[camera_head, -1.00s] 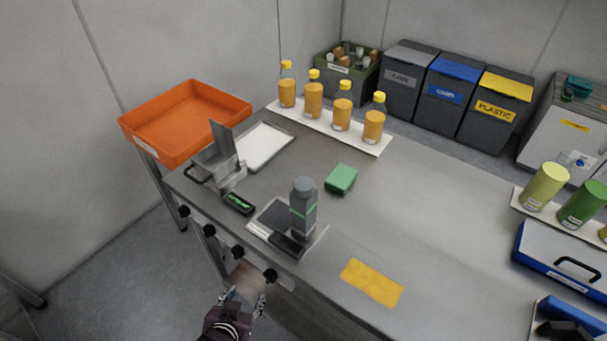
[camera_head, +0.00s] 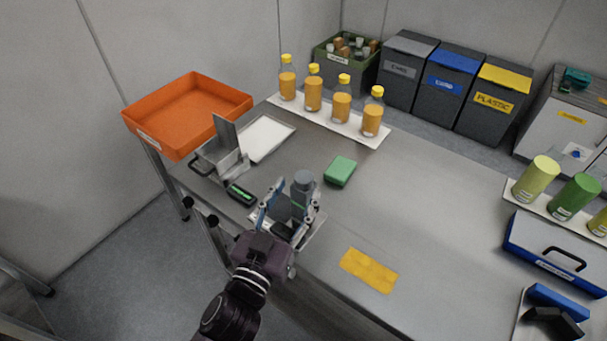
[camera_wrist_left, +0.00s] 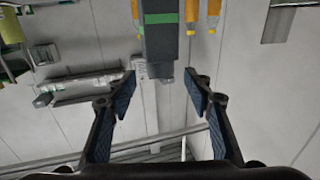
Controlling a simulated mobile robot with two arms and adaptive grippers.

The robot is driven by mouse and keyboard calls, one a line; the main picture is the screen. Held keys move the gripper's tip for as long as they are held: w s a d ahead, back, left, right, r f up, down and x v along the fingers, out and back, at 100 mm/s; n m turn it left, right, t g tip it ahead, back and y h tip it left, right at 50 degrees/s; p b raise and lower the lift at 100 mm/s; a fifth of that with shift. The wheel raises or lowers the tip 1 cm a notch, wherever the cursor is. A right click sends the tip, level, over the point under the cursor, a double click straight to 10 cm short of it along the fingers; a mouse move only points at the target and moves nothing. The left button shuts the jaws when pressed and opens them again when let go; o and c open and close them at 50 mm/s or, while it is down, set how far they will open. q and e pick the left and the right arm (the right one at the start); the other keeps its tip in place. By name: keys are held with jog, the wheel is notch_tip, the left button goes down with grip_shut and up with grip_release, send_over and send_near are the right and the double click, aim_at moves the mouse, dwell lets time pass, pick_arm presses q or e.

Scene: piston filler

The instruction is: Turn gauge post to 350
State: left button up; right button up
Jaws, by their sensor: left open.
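The post (camera_head: 302,190) I take for the gauge post is a grey upright block with a green band and a narrower round top. It stands on a small plate near the table's front edge. It also shows in the left wrist view (camera_wrist_left: 161,40), top downwards. My left gripper (camera_head: 287,212) is open at the post's front side, fingers pointing to it. In the left wrist view the fingertips (camera_wrist_left: 163,80) lie to either side of the post's line, with gaps. I cannot tell whether they reach around it. No scale value is readable. My right gripper is not in view.
A small black device with a green display (camera_head: 240,193) and a metal bracket (camera_head: 228,150) stand left of the post. A green block (camera_head: 340,171) lies behind it, a yellow mat (camera_head: 368,270) to the right. Several bottles stand on a white strip (camera_head: 350,131) at the back.

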aim_at(300, 185)
pick_arm(q)
jog(key=p+x, duration=0.1)
jog(key=x, duration=0.3)
jog(key=shift+w+d, duration=0.25)
jog(key=shift+w, duration=0.3)
jog(key=shift+c, duration=0.4)
